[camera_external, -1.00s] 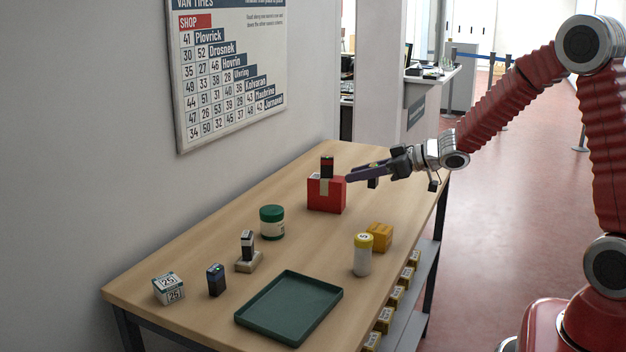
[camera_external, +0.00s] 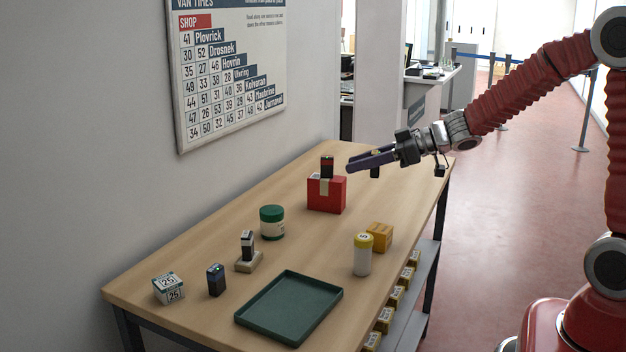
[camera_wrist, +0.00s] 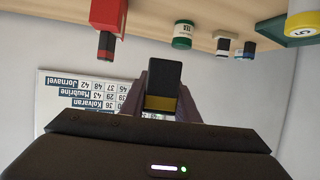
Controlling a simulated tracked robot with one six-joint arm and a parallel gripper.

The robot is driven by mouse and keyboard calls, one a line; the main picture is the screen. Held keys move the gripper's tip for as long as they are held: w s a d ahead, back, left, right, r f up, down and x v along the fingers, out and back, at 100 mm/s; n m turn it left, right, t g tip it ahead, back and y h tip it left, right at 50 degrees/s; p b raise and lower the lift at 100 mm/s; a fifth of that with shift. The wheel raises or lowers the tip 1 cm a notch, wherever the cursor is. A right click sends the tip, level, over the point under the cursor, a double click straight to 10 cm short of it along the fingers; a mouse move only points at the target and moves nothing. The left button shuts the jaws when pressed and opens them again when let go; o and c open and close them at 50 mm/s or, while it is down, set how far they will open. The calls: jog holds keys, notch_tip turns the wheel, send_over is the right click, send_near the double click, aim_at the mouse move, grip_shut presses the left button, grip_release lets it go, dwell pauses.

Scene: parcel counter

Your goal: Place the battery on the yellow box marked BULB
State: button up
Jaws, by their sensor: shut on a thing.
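My gripper (camera_external: 369,160) is shut on a battery, a black block with a gold band, held in the air above the table's right side. The battery (camera_wrist: 163,85) shows between my fingers in the upside-down wrist view. In the external view its gold end is up and its dark body (camera_external: 375,172) hangs below the fingers. A yellow box (camera_external: 379,237) stands on the table, nearer the camera than my gripper and below it. Its marking is too small to read. Nothing is on its top. It is not in the wrist view.
A red box (camera_external: 326,196) with a dark item in it stands left of my gripper. A yellow-lidded jar (camera_external: 362,256) stands close beside the yellow box. A green-lidded jar (camera_external: 272,223), green tray (camera_external: 250,318) and several small items occupy the near table. More yellow boxes (camera_external: 397,296) line the shelf below.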

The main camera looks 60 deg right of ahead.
aim_at(379, 237)
jog(key=s+a+n+y, duration=0.2)
jog(key=s+a, duration=0.2)
jog(key=a, duration=0.2)
jog(key=shift+f, duration=0.2)
jog(key=shift+f, duration=2.95)
jog(key=shift+f, duration=2.05)
jog(key=o, duration=1.1)
jog(key=shift+f+g, duration=0.1)
jog(key=shift+g, duration=0.2)
